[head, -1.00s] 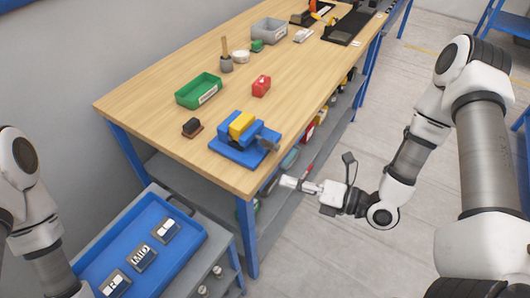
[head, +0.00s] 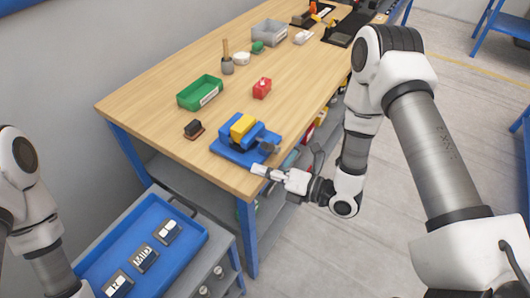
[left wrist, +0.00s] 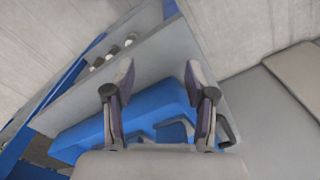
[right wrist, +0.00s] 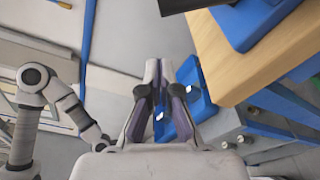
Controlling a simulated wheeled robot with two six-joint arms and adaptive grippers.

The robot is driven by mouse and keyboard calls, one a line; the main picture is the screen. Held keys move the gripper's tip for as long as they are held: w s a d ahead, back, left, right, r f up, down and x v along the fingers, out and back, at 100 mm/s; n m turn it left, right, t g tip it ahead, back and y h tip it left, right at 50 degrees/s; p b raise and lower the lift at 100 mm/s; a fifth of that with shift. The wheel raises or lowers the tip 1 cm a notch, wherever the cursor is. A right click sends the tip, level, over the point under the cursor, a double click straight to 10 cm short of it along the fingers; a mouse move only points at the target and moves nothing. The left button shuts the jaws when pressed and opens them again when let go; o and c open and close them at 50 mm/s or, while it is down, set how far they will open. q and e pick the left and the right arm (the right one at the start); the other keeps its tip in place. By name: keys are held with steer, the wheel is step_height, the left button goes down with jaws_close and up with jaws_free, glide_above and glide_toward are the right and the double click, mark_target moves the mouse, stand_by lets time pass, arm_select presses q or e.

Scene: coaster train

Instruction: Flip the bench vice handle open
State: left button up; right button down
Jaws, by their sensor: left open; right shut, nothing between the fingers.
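The blue bench vice (head: 232,150) stands on the wooden table near its front corner, with a yellow block (head: 242,126) at its top. Its dark handle (head: 268,148) is on the side facing my right arm, by the table edge. In the right wrist view the vice's blue base (right wrist: 245,28) and a dark bar (right wrist: 190,4), likely the handle, show at the top. My right gripper (head: 258,169) is shut and empty, just off the table edge below the handle, apart from it; its fingers also show in the right wrist view (right wrist: 158,66). My left gripper (left wrist: 160,78) is open and empty.
A blue tray (head: 192,252) with labelled dark blocks lies on a grey cart left of the table. On the table are a green bin (head: 200,92), a red box (head: 262,88), a small dark block (head: 194,128) and a grey bin (head: 269,32).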

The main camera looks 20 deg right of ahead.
mark_target(269, 147)
arm_select(q)
steer(key=shift+r, duration=0.4)
step_height(269, 147, up, 2)
steer(key=shift+p, duration=1.2)
steer(key=shift+d+r, duration=0.15)
steer(key=shift+r, duration=0.05)
steer(key=shift+f, duration=0.1)
arm_select(e)
steer(key=w+d+r, duration=0.1)
steer(key=w+d, duration=0.1)
steer(key=shift+w+r, duration=0.4)
steer(key=shift+a, duration=0.15)
arm_select(q)
steer(key=shift+s+f, duration=0.1)
arm_select(e)
steer(key=shift+w, duration=0.15)
